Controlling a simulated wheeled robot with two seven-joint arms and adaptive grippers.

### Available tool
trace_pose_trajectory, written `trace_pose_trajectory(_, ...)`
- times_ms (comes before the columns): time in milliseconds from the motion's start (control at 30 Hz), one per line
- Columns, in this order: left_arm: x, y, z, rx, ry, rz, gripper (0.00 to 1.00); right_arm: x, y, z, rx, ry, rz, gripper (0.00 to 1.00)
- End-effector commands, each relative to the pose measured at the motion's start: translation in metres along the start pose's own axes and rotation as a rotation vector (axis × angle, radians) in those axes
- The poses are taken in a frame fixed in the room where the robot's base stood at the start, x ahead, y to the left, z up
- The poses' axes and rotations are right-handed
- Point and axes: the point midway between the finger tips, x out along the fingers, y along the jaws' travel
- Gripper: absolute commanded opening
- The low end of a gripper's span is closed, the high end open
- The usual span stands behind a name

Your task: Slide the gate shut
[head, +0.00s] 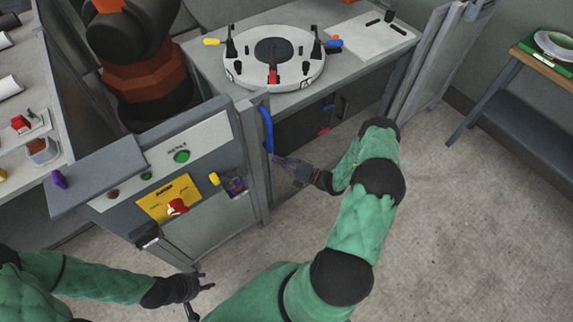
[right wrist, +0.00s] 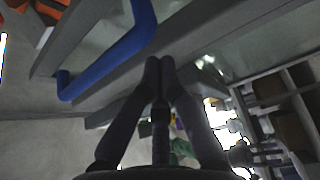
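The gate (head: 253,150) is a grey framed panel with a blue bar handle (head: 266,128) on its edge, beside the control box. A wide opening lies between it and the grey post at the right. My right gripper (head: 278,161) is beside the lower end of the handle. In the right wrist view its fingertips (right wrist: 160,62) are together, with the blue handle (right wrist: 110,58) to their left and not between them. Whether the fingers touch the gate frame I cannot tell. My left gripper (head: 203,294) is apart from the gate at the lower left, fingers spread and empty.
The control box (head: 165,180) has buttons and a yellow label. Behind the opening, a round white mould fixture (head: 275,58) sits on a grey table. An orange and black robot arm (head: 140,70) stands behind the box. A grey post (head: 425,70) bounds the right. The floor is clear.

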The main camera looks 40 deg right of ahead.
Motion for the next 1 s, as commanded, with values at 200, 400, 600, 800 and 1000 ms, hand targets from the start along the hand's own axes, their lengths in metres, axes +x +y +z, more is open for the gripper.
trace_pose_trajectory(200, 0.005, -0.002, -0.001, 0.0, 0.001, 0.0, 0.4, 0.029, -0.001, 0.0, -0.002, 0.002, 0.0, 0.0)
trace_pose_trajectory(400, 0.006, -0.002, -0.001, 0.0, 0.001, 0.0, 0.4, 0.039, 0.0, 0.0, -0.001, 0.0, -0.001, 0.0)
trace_pose_trajectory(600, 0.006, -0.002, -0.001, 0.0, 0.001, 0.0, 0.4, 0.04, 0.0, 0.0, -0.001, 0.0, -0.001, 0.0)
trace_pose_trajectory(800, 0.007, -0.002, -0.001, 0.0, 0.001, 0.0, 0.4, 0.039, 0.0, 0.002, -0.002, 0.0, -0.001, 0.0)
trace_pose_trajectory(1000, 0.014, -0.005, -0.001, 0.0, 0.001, 0.0, 0.4, 0.028, 0.002, 0.022, -0.008, -0.004, 0.0, 0.0)
